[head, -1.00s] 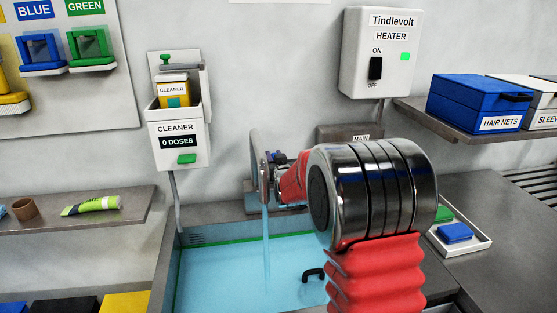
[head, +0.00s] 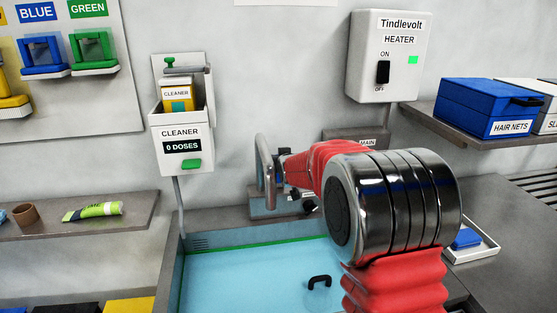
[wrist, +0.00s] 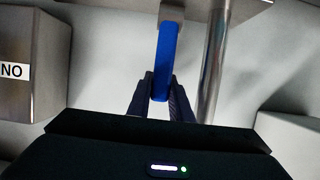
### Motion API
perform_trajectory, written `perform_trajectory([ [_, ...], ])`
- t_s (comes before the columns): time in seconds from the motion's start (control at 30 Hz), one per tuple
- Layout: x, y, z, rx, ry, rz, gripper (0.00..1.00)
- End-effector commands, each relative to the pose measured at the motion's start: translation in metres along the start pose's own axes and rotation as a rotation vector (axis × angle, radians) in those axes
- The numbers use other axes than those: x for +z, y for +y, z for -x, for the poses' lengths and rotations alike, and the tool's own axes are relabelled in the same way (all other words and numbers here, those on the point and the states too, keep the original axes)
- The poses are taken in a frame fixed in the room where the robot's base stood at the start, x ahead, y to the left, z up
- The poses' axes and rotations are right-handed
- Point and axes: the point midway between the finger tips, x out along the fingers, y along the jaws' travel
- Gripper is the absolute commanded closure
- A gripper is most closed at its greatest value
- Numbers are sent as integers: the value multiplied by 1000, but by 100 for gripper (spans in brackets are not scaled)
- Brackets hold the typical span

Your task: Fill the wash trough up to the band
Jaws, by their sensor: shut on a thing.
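The wash trough (head: 200,243) holds pale blue water (head: 245,283). A green band (head: 255,246) runs along its back wall, and the water surface lies close to it; the exact gap is too small to tell. The metal tap (head: 264,168) stands at the back of the trough, with no stream falling from it. My gripper (wrist: 160,95) is shut on a blue tap handle (wrist: 166,50) beside a metal pipe. In the head view my arm hides most of the gripper and the trough's right side. A black handle (head: 320,281) shows in the trough.
A cleaner dispenser (head: 183,135) reading 0 doses hangs left of the tap. The heater (head: 388,55) with a green light is on the wall to the right. A shelf (head: 45,223) holds a tube. A blue box (head: 490,107) sits on the right shelf.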

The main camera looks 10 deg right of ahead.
Motion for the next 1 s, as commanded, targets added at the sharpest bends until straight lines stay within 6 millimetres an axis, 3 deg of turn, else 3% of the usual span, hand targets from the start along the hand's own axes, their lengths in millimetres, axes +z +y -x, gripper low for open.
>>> perform_trajectory([
  [0.17,-3,-2,0,-2,7,1,100],
  [0.2,-3,-2,0,-2,7,1,81],
  [0.47,-2,-2,0,-2,5,1,62],
  [1.0,-5,-2,8,-2,4,1,62],
])
